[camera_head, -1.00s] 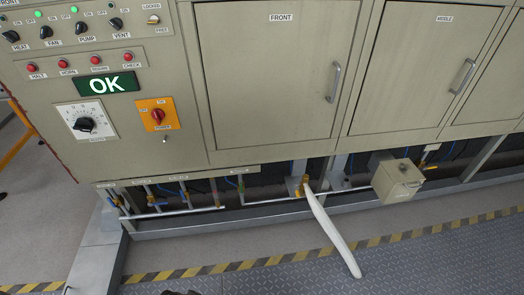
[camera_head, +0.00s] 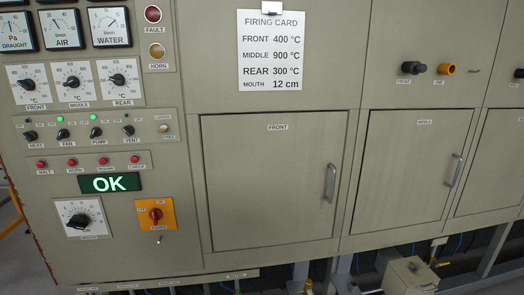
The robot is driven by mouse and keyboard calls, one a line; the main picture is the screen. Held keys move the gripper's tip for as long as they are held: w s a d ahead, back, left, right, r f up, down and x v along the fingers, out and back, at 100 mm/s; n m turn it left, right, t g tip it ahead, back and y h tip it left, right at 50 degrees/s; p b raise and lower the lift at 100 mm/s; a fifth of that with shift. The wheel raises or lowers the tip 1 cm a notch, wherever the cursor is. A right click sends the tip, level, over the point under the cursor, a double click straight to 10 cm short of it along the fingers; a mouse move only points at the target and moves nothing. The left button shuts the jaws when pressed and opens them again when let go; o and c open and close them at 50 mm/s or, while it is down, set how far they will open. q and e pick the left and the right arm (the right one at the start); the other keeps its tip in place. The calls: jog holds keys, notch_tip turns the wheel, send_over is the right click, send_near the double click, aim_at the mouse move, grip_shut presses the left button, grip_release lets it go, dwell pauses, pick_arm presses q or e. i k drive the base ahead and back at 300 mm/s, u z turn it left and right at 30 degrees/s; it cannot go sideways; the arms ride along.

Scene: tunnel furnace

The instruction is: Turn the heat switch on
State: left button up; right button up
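The heat switch (camera_head: 30,135) is a small black rotary knob, leftmost in the row of knobs on the beige control panel (camera_head: 95,127). I see no lit lamp above it, and its exact pointing is too small to tell. The fan switch (camera_head: 63,134) and pump switch (camera_head: 97,132) to its right each have a lit green lamp above. The vent switch (camera_head: 128,131) follows, with no lit lamp. Neither of my grippers shows in the head view.
Below the knobs are red buttons (camera_head: 73,162), a green OK display (camera_head: 110,183), a black mouth dial (camera_head: 80,221) and a red power switch (camera_head: 156,215) on an orange plate. Dials and gauges are above. The front door (camera_head: 270,190) is closed, its handle (camera_head: 331,183) protruding at right.

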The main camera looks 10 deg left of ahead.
aim_at(31, 136)
jog(key=u, duration=1.35)
jog(key=k, duration=0.65)
jog(key=u, duration=0.05)
jog(key=i, duration=1.1)
jog(key=z, duration=0.8)
